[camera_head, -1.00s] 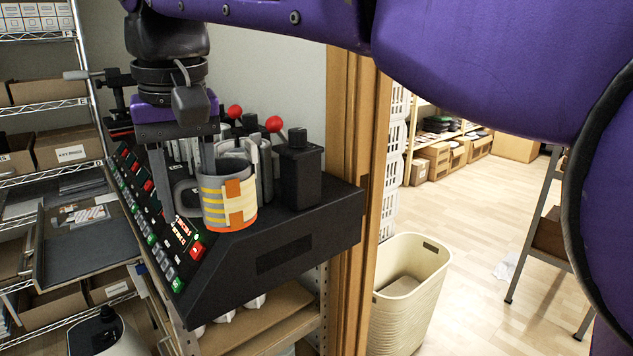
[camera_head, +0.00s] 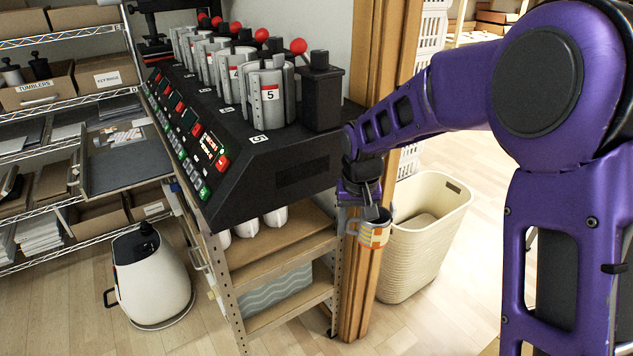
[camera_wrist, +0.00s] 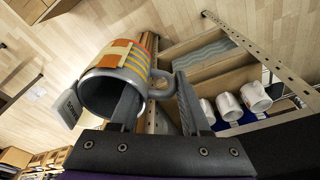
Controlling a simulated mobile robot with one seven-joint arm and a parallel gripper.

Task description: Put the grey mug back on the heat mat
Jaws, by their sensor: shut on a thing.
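The grey mug (camera_head: 376,236), with an orange and yellow patterned band, hangs from my gripper (camera_head: 365,203) beside the wooden door post. In the wrist view, the mug (camera_wrist: 112,88) shows its open mouth, and its handle lies between the two fingers of my gripper (camera_wrist: 158,100). The exact contact is hard to see.
The mug press (camera_head: 290,165) with several numbered stations stands above the shelves. White mugs (camera_head: 275,217) stand on the shelf above the mat. The wooden post (camera_head: 364,285) and metal shelf upright (camera_head: 337,265) are close by. A cream bin (camera_head: 430,235) stands right of the post.

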